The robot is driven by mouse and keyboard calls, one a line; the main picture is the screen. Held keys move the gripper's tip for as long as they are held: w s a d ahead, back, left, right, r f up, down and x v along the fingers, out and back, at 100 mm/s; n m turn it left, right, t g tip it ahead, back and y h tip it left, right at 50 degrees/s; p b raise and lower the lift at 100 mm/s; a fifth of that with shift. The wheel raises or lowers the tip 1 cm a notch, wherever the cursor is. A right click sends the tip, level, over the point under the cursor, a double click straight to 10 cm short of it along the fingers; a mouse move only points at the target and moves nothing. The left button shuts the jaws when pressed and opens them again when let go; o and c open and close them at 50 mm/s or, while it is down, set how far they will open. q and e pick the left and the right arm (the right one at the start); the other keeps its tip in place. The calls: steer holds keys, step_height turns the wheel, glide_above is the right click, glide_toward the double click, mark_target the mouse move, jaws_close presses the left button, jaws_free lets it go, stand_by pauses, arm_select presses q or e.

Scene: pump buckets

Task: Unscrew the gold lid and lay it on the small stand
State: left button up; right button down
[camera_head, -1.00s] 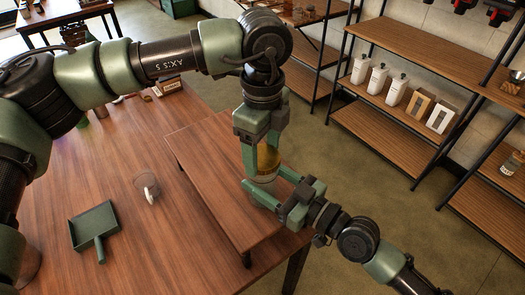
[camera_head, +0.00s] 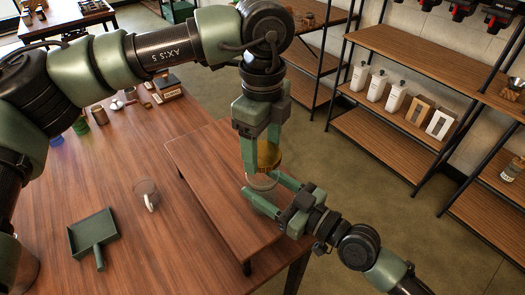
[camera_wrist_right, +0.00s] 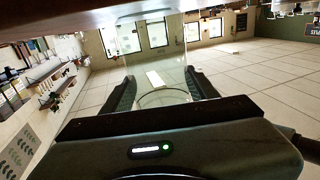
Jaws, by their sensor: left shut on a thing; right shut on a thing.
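The gold lid (camera_head: 268,154) is between the fingers of my left gripper (camera_head: 262,160), which points down and is shut on it. Directly below is a clear glass jar (camera_head: 262,181), partly hidden by the fingers. My right gripper (camera_head: 263,192) reaches in from the lower right and is shut on the jar. In the right wrist view the clear glass (camera_wrist_right: 160,65) stands between the right fingers (camera_wrist_right: 163,92). I cannot tell whether lid and jar still touch. A low wooden stand (camera_head: 205,165) on the table lies left of and beneath the grippers.
Shelves (camera_head: 405,125) with white bottles are at the right. The stand's top looks clear.

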arm_select(q)
step_height(320, 180, up, 2)
steer(key=shift+r, duration=0.25)
arm_select(e)
steer(key=shift+c, duration=1.8)
jaws_free()
